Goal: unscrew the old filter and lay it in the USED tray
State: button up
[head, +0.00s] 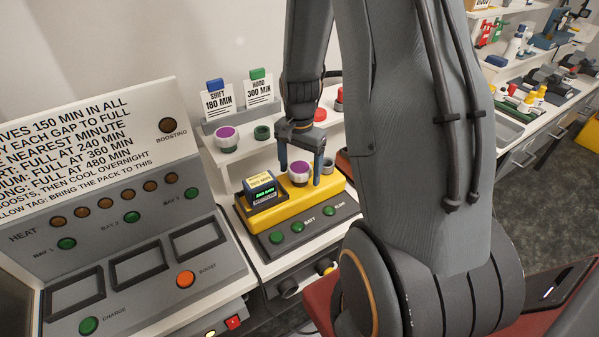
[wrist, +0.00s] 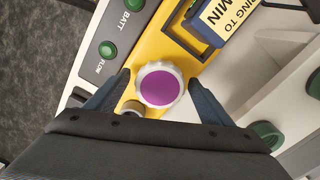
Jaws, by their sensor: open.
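A round filter with a purple face and white knurled rim (head: 298,173) sits on the yellow unit (head: 322,190). It also shows in the wrist view (wrist: 160,86), with the yellow unit (wrist: 150,48) around it. My gripper (head: 300,178) is open above the unit, with one finger on each side of the filter. In the wrist view the fingers (wrist: 158,78) show gaps to the rim, so they do not appear to touch it. I cannot make out a tray marked USED.
A blue-topped pack (head: 260,190) sits in the yellow unit, left of the filter. Another purple-faced cap (head: 226,138) and a green ring (head: 262,132) stand on the shelf behind. A sloped control panel (head: 140,240) fills the left. A reddish-brown tray edge (head: 343,162) shows partly behind my arm.

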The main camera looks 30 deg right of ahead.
jog(key=m, duration=0.7)
jog(key=shift+m, duration=0.3)
jog(key=m, duration=0.6)
jog(key=shift+m, duration=0.4)
